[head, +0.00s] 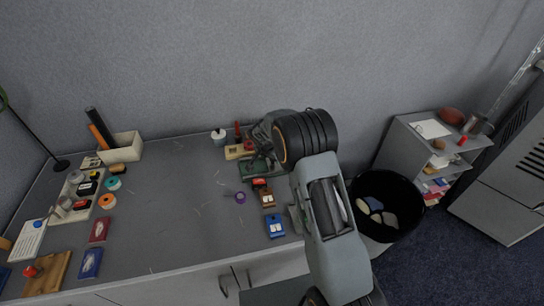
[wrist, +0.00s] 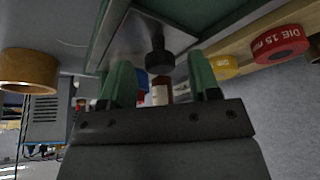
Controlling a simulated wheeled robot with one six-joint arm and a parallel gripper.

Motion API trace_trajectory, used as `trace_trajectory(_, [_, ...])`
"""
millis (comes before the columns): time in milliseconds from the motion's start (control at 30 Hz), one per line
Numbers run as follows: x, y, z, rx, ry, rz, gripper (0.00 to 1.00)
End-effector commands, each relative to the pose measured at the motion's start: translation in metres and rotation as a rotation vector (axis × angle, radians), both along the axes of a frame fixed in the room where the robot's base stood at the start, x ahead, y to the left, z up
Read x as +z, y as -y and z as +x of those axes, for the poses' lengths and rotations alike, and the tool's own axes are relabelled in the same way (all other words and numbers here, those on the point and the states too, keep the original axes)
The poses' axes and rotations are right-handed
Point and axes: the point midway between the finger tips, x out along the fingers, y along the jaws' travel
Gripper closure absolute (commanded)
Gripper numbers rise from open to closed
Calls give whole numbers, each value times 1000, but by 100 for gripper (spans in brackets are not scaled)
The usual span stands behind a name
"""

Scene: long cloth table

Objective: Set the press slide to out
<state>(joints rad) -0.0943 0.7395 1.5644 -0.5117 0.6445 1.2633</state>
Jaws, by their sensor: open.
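The press (head: 256,168), with a green base, stands toward the back right of the table, partly hidden by my arm in the head view. In the wrist view, a green-edged grey part (wrist: 150,38), seemingly of the press, fills the top. A dark round knob (wrist: 160,60) on a short stem hangs from it, apparently the slide's knob. My gripper (wrist: 160,78) is open, with one green finger on each side of the knob. I cannot tell whether either finger touches it. The slide's position cannot be read. In the head view my arm hides the fingertips.
A wooden rack (head: 240,151) with a red-handled tool stands behind the press. The wrist view shows a red round die (wrist: 278,44) and a yellow one (wrist: 224,67). The table's middle (head: 175,200) is mostly clear. A black bin (head: 405,200) stands right.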

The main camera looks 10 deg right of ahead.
Motion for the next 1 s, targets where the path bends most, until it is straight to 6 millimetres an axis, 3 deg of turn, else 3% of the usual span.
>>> trace_trajectory(433, [-6, 2, 2, 0, 0, 0, 45])
trace_trajectory(1000, [-6, 2, 2, 1, 0, 0, 99])
